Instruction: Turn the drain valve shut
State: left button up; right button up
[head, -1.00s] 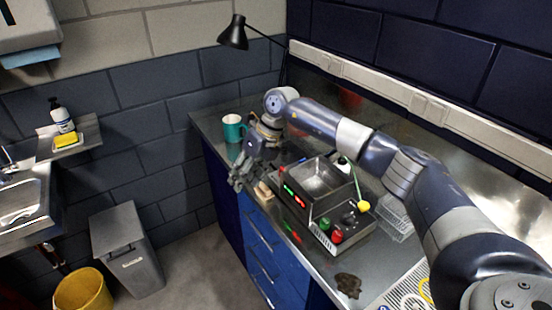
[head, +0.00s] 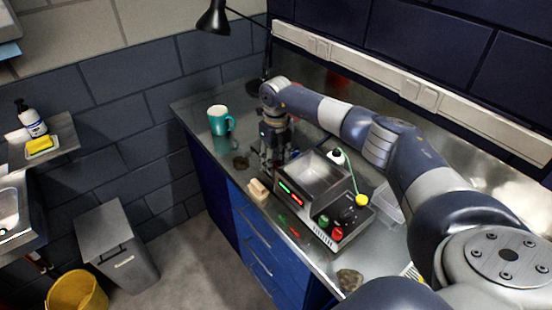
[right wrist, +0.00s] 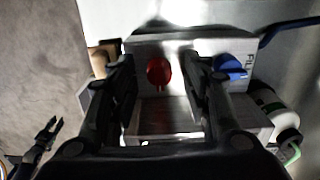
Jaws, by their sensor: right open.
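The red valve knob (right wrist: 159,72), apparently the drain valve, sits on the pale side panel (right wrist: 188,48) of the cleaner in the right wrist view. A blue knob (right wrist: 229,66) is to its right, by partly readable lettering. My right gripper (right wrist: 160,88) is open, its fingers on either side of the red knob; I see no clear contact. In the head view my right gripper (head: 272,160) points down beside the far left end of the cleaner (head: 318,175), which hides the knobs. A dark pronged shape in the right wrist view may be my left gripper (right wrist: 45,135); its state is unclear.
A teal mug (head: 219,121) stands left of the gripper. A wooden block (head: 258,190) lies by the bench's front edge. A white bottle (right wrist: 275,115) is close right of the gripper. A lamp (head: 214,18) stands at the back.

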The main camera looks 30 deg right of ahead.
jog(key=shift+s+f, duration=0.15)
jog(key=shift+f, duration=0.25)
jog(key=c, duration=0.6)
grip_shut()
pick_arm(q)
jog(key=shift+w+r, duration=0.1)
jog(key=shift+r, duration=0.05)
jog(key=shift+w, duration=0.1)
